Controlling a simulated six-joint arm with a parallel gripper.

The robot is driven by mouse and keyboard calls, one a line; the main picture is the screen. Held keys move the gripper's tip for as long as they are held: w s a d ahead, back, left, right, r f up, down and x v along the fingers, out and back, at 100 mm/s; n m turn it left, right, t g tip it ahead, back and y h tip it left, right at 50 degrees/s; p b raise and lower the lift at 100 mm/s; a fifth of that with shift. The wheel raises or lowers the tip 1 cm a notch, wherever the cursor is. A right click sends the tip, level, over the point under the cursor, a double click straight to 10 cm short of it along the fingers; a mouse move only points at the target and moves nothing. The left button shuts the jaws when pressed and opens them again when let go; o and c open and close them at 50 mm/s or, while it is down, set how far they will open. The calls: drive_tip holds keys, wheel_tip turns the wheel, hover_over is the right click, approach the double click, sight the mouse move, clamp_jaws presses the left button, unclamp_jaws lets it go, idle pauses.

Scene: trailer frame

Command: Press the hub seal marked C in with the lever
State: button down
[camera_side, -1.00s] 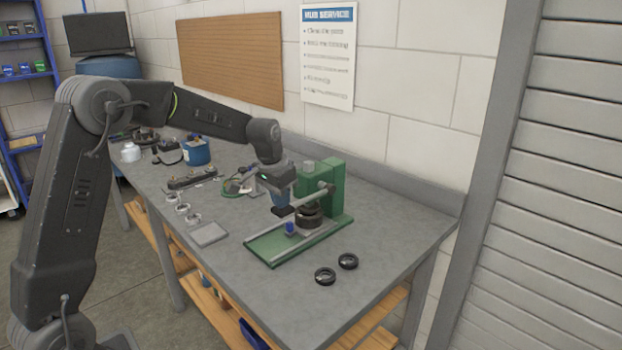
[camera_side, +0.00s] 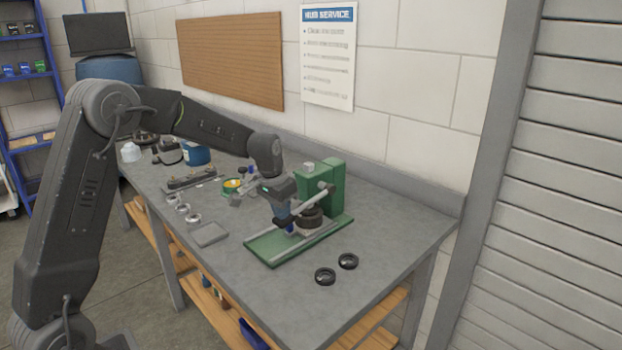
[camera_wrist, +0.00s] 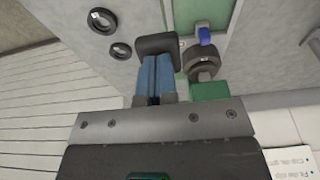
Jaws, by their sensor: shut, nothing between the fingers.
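The green press (camera_side: 322,180) stands on the bench with a green base plate (camera_side: 268,248). Its silver lever (camera_side: 311,203) slopes down toward my gripper. A blue knob shows in the wrist view (camera_wrist: 204,36). A dark round hub (camera_side: 310,220) sits under the press; the wrist view shows its ring-like top (camera_wrist: 204,64) with a small pale mark, too small to read. My gripper (camera_side: 285,219) is shut and empty, low over the base plate, left of the hub. Contact with the lever cannot be told.
Two black ring seals (camera_side: 325,276) (camera_side: 348,261) lie on the bench at the front right, their marks unreadable. A grey flat plate (camera_side: 209,235) and several small metal rings (camera_side: 183,208) lie to the left. A wall stands behind the press.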

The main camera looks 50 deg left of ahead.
drive_tip(key=shift+f, duration=0.4)
drive_tip(key=shift+w+f, duration=0.15)
drive_tip(key=shift+f, duration=0.65)
drive_tip(key=w+r, duration=0.3)
drive_tip(key=r, duration=1.6)
idle(0.3)
drive_tip(key=shift+r, duration=0.1)
idle(0.4)
drive_tip(key=s+d+r+t, duration=0.1)
drive_tip(key=s+d, duration=0.4)
drive_tip(key=s, duration=0.3)
drive_tip(key=s+d+r+t, duration=0.1)
drive_tip(key=s+d+r, duration=0.1)
drive_tip(key=s+d, duration=0.35)
drive_tip(key=s+d+f, duration=0.1)
drive_tip(key=s+f, duration=0.3)
drive_tip(key=s, duration=0.4)
drive_tip(key=s+d+f+t, duration=0.1)
drive_tip(key=s+d+f, duration=0.1)
drive_tip(key=s+f, duration=0.3)
drive_tip(key=s, duration=0.4)
drive_tip(key=shift+s, duration=0.3)
